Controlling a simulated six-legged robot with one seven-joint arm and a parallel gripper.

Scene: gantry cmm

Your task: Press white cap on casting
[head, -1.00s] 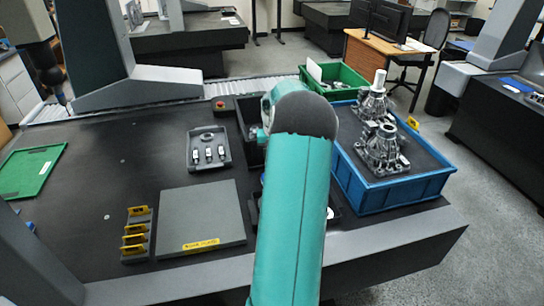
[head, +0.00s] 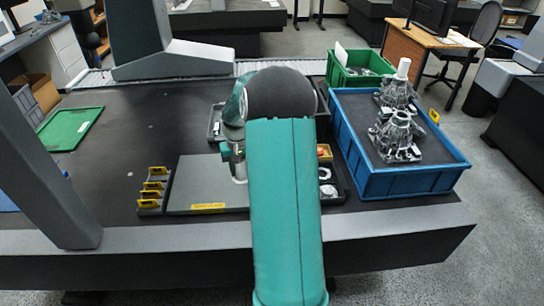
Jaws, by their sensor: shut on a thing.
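Two grey metal castings stand in a blue crate at the right of the head view. The far casting (head: 396,92) has a white cylindrical cap (head: 403,69) upright on its top. The near casting (head: 396,138) shows no white cap on top. My green arm fills the middle of the picture and reaches over the dark table, left of the crate. My gripper's fingers are hidden behind the arm; only a bit of green and pale grey wrist shows beside it, above the grey plate. I cannot see what the gripper holds.
The blue crate (head: 438,183) has high walls. Next to it, a black tray (head: 340,190) holds small white and orange parts, partly behind my arm. A grey plate (head: 200,184), a yellow-marked rack (head: 152,190) and a green tray (head: 70,128) lie on the table. Its left middle is clear.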

